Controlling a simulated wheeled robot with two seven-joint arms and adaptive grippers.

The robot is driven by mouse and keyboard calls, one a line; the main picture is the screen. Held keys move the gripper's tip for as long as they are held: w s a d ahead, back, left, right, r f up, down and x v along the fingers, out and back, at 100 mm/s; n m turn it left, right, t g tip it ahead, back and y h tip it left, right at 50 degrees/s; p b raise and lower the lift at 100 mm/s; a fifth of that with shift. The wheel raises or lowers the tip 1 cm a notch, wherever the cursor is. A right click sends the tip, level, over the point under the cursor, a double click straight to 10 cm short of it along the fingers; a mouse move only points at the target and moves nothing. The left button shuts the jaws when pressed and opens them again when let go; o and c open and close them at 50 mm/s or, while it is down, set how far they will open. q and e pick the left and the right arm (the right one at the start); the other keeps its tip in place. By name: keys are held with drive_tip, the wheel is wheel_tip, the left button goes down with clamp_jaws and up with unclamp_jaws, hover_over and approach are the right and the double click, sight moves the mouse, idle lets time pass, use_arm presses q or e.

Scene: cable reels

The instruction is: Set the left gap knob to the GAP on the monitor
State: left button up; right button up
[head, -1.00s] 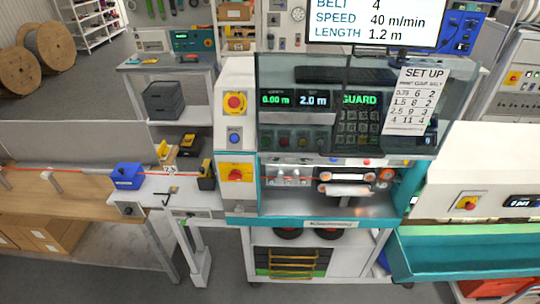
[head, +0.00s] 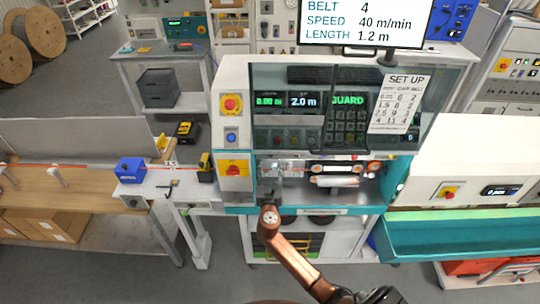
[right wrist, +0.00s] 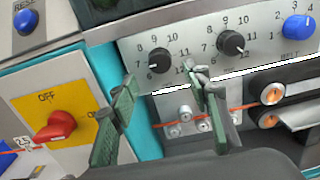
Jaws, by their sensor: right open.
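The left gap knob (right wrist: 160,60) is a black dial on the grey panel, with numbers from 6 to 12 around it. Its white mark seems to point to the lower left, near 6 or 7. My right gripper (right wrist: 162,88) is open and empty, its green fingers just below the knob in the picture and apart from it. In the head view my right gripper (head: 273,172) is at the machine's opening. The monitor (head: 365,22) reads BELT 4, SPEED 40 m/min, LENGTH 1.2 m; its GAP line is out of frame. My left gripper is not in view.
A second black knob (right wrist: 231,43) and a blue belt knob (right wrist: 298,27) sit to the right. A red switch (right wrist: 58,128) on a yellow plate is at the left. Rollers (right wrist: 270,94) and an orange cable lie below. A SET UP sheet (head: 398,102) hangs on the guard.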

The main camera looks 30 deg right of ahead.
drive_tip(key=x, duration=0.6)
drive_tip(key=shift+w, duration=0.2)
drive_tip(key=shift+f, duration=0.1)
drive_tip(key=shift+c, duration=0.7)
drive_tip(key=c, duration=1)
